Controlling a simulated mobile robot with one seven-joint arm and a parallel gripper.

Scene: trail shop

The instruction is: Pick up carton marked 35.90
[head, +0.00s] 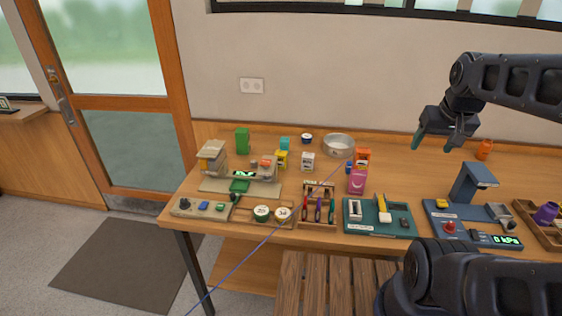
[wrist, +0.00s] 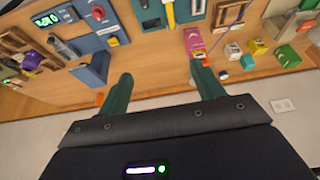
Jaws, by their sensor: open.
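Several small cartons stand on the wooden table, and their markings are too small to read, so I cannot tell which is marked 35.90. In the head view there are a white carton (head: 308,162), a yellow carton (head: 281,160), a green carton (head: 243,141), a teal carton (head: 285,143) and an orange carton (head: 363,156). The white carton (wrist: 232,50) and yellow carton (wrist: 257,47) also show in the wrist view. My gripper (head: 433,144) is open and empty, raised above the table's back right, apart from the cartons. Its two green fingers (wrist: 161,68) show in the wrist view.
A metal pan (head: 339,146) stands behind the orange carton, and a pink container (head: 357,181) in front. Trays and a blue device (head: 474,183) line the front edge. The table (head: 410,178) is bare below my gripper.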

